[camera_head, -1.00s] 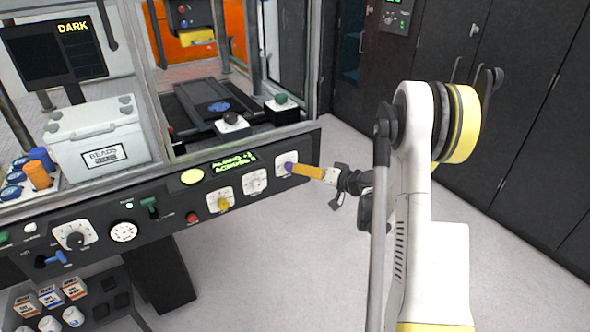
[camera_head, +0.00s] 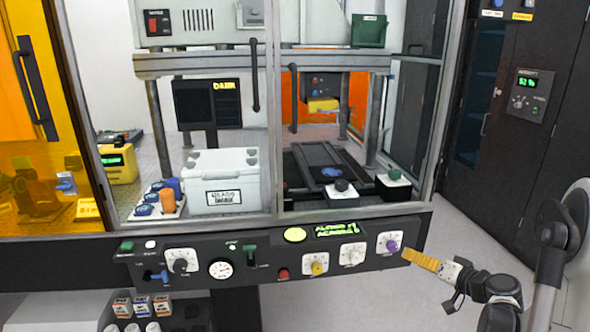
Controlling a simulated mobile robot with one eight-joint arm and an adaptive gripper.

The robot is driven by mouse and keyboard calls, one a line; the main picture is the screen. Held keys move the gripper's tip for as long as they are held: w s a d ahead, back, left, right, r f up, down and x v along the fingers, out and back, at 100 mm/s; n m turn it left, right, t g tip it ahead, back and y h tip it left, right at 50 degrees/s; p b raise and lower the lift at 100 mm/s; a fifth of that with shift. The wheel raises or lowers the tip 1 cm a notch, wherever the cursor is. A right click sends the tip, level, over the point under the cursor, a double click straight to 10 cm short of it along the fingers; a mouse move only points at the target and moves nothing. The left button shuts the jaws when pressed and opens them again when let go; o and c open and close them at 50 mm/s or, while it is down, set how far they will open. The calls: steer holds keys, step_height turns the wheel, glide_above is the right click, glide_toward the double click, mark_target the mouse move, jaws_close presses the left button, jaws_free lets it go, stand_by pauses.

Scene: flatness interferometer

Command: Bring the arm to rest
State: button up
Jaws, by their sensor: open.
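My gripper (camera_head: 408,256) shows in the head view at the lower right, reaching leftward on my arm. Its yellow-orange fingers point at the right end of the black control panel (camera_head: 350,282). The fingertips are just right of and below the purple knob (camera_head: 393,246) on its white dial plate. The fingers look apart from the knob, but the gap is hard to judge. I see nothing held. The fingers are seen edge-on, so the space between them is hidden.
A glazed enclosure stands above the panel, with a white box (camera_head: 225,178) and a dark stage (camera_head: 318,168) inside. Bottles and small boxes (camera_head: 141,305) sit on a shelf below. Dark cabinets (camera_head: 465,130) stand at the right. Grey floor (camera_head: 340,312) is free below the panel.

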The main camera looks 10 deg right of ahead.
steer(key=s+a+r+n+g+h, duration=0.1)
steer(key=s+a+r+g, duration=0.3)
steer(key=a, duration=0.5)
steer(key=s+a+r+n+g, duration=0.1)
steer(key=s+a+r, duration=0.45)
steer(key=a, duration=0.45)
steer(key=s+a+n+h, duration=0.1)
steer(key=s+a, duration=0.1)
steer(key=s, duration=0.7)
steer(key=s+a+n+g+h, duration=0.1)
steer(key=s+a+h, duration=0.1)
steer(key=s, duration=0.7)
steer(key=shift+s+a+r, duration=0.15)
steer(key=shift+s+a, duration=0.1)
steer(key=shift+a, duration=0.05)
